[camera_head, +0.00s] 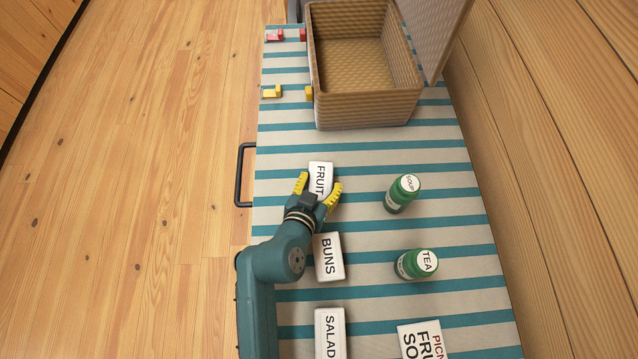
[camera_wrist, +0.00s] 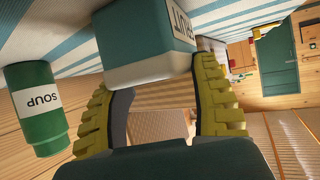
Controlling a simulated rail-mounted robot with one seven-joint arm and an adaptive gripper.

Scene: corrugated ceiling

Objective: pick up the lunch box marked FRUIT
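The lunch box marked FRUIT (camera_head: 320,170) is a small white-topped box lying on the striped cloth in the head view. In the wrist view it is the teal and white box (camera_wrist: 145,60) at the upper middle, with part of its label showing. My gripper (camera_head: 319,186) has yellow ribbed fingers spread apart, one on each side of the box's near end. In the wrist view the fingers (camera_wrist: 160,90) frame the box, which lies at and just beyond their tips. I cannot tell whether either finger touches it.
A BUNS box (camera_head: 328,257) and a SALAD box (camera_head: 330,335) lie nearer. Green SOUP (camera_head: 394,200) and TEA (camera_head: 408,266) jars stand to the right, near a white printed card (camera_head: 424,340). An open, empty wicker basket (camera_head: 367,115) stands at the far end. Clear cloth lies between.

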